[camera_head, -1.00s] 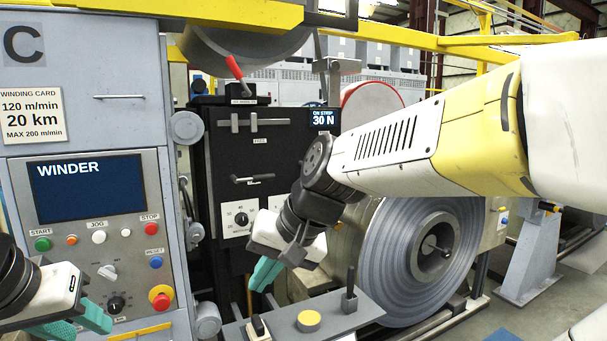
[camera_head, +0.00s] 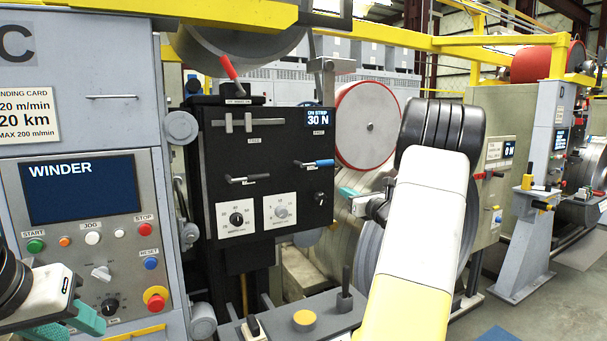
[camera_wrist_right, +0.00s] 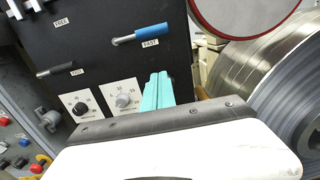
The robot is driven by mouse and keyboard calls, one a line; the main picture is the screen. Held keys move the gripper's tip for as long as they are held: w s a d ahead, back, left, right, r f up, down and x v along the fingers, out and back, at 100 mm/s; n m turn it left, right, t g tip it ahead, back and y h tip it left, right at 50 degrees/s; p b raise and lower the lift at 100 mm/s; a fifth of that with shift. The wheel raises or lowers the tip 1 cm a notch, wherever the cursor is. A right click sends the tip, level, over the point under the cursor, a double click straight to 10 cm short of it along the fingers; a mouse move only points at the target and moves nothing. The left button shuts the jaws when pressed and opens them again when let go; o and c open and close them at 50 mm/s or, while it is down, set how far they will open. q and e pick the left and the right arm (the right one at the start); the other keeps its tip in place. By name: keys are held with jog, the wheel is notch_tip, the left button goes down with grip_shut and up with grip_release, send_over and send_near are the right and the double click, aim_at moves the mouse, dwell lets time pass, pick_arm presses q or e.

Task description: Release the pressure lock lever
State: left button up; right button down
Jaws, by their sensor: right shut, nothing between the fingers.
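On the black panel (camera_head: 205,190) a lever with a blue handle (camera_head: 318,163) points right, roughly level. In the right wrist view the blue handle (camera_wrist_right: 151,30) has a tag reading FAST under it. A black-handled lever (camera_head: 245,180) is to its left. A red-handled lever (camera_head: 230,68) stands tilted on top of the panel. I cannot read which one is the pressure lock. My right gripper (camera_head: 347,192) is shut and empty, below and right of the blue handle, apart from it; its teal tips (camera_wrist_right: 158,92) show in the wrist view. My left gripper (camera_head: 75,325) is open at lower left, partly cut off.
Two dials (camera_head: 281,211) sit below the levers. The winder console (camera_head: 85,190) with its buttons is at left. A steel coil (camera_head: 365,245) stands behind my right arm. A ledge (camera_head: 285,325) with a yellow button and black stick is below.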

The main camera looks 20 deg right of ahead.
aim_at(313, 163)
jog(key=shift+w+a, duration=0.1)
jog(key=w+r, duration=0.4)
jog(key=w, duration=0.6)
jog(key=shift+w+a+r, duration=0.2)
jog(key=shift+w+a, duration=0.1)
jog(key=shift+a, duration=0.15)
